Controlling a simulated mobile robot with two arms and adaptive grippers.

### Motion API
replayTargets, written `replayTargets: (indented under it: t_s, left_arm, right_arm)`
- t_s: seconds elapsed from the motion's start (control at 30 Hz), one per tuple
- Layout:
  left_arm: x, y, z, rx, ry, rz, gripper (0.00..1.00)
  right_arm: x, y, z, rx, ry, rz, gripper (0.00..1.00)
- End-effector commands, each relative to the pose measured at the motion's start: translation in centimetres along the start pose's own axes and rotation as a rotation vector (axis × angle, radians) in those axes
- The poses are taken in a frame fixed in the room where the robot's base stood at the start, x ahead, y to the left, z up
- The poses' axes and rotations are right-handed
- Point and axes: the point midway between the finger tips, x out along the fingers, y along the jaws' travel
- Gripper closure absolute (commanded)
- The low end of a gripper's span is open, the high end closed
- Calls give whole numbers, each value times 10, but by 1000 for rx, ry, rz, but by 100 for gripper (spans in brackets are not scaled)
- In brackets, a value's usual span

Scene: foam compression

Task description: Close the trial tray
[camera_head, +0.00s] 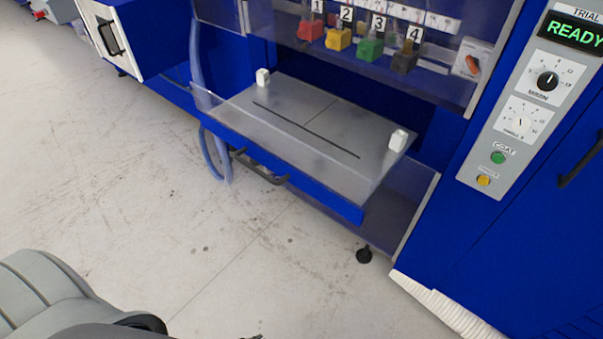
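The trial tray (320,118) is a flat grey plate with a dark slot line and a blue front edge. It stands pulled out from the blue machine, over the floor. A dark bar handle (262,170) is fixed to its blue front. A white block sits at the tray's left back corner (263,77) and another at its right side (398,140). Neither of my grippers can be made out. A grey rounded part of my own body fills the bottom left corner, well apart from the tray.
A control panel (520,110) with a "READY" display, two dials, a green button and a yellow button is at the right. Numbered coloured blocks (370,50) stand behind a clear cover above the tray. The floor before the tray is clear.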

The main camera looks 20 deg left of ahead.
Motion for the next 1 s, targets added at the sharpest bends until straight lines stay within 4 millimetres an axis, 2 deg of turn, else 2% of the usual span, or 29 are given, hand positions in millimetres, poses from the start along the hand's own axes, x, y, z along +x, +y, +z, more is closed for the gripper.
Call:
replayTargets:
  t_s: [0.03,0.1,0.17,0.2,0.27,0.3,0.4,0.5,0.6,0.7,0.83,1.0]
  left_arm:
    - [-14,-22,-36,70,91,-50,100]
    - [-32,-50,-81,180,207,-124,100]
    - [-53,-73,-119,277,299,-194,100]
    - [-70,-87,-143,345,357,-242,100]
    - [-98,-108,-177,450,438,-320,100]
    - [-118,-121,-200,521,488,-375,100]
    - [-173,-146,-249,704,594,-510,100]
    - [-224,-162,-286,870,667,-630,100]
    - [-262,-169,-310,997,713,-720,100]
    - [-285,-172,-324,1078,736,-775,100]
    - [-295,-174,-333,1116,746,-801,100]
    - [-287,-177,-350,1115,749,-802,100]
  right_arm:
    - [-6,0,-1,0,0,0,49]
    - [-10,0,-1,0,0,0,49]
    - [-14,0,-1,0,0,0,49]
    - [-16,0,-2,0,1,0,49]
    - [-19,0,-2,0,1,0,49]
    - [-21,0,-2,0,1,0,49]
    - [-26,0,-3,0,1,0,49]
    - [-30,0,-3,0,1,0,49]
    - [-33,0,-3,0,1,0,49]
    - [-34,0,-3,0,1,0,49]
    - [-36,0,-3,0,1,0,49]
    - [-45,1,-4,0,1,0,49]
